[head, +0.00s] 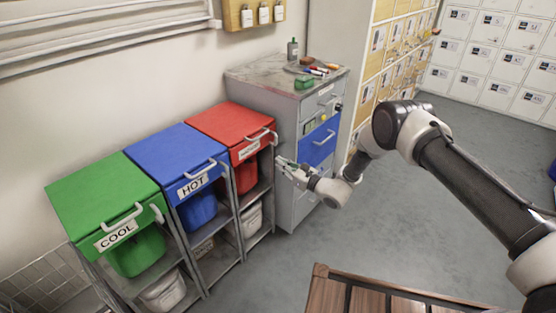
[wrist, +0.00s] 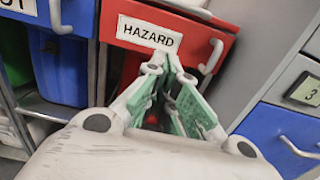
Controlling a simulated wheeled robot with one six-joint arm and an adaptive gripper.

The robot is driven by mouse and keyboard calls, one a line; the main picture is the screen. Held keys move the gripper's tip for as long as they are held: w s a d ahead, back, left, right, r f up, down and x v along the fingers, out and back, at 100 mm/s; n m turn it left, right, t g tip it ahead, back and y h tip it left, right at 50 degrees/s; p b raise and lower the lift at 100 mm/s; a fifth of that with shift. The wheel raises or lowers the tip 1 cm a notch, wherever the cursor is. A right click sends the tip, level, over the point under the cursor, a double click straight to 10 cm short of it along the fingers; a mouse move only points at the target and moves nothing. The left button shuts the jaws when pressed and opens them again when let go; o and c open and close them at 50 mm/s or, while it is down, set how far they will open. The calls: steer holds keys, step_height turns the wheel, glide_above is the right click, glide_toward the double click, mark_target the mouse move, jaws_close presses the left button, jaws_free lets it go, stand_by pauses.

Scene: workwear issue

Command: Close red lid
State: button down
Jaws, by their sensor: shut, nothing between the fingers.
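The red lid (head: 230,121) lies over the top of the rightmost bin stand, about level with the blue and green lids. I cannot tell whether a small gap remains under it. Its front carries a HAZARD label (wrist: 150,33) and a white handle (head: 258,134). My gripper (head: 279,163) is shut and empty, in front of the red lid's right front corner and below its handle in the head view. In the wrist view my gripper (wrist: 167,65) has its green-padded fingertips together just below the label. Contact with the red front cannot be told.
The blue HOT lid (head: 176,157) and green COOL lid (head: 103,195) stand to the left. A grey drawer cabinet (head: 285,93) with a cluttered top and blue drawer stands close on the right. A wooden slatted piece (head: 330,283) is at the front. Grey floor between is clear.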

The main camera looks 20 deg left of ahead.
steer(key=w+a+r, duration=0.1)
steer(key=a, duration=0.1)
steer(key=w+a+r, duration=0.1)
steer(key=a, duration=0.2)
steer(key=w+a+r, duration=0.1)
steer(key=a, duration=0.2)
steer(key=shift+w+r, duration=0.2)
steer(key=shift+r, duration=0.45)
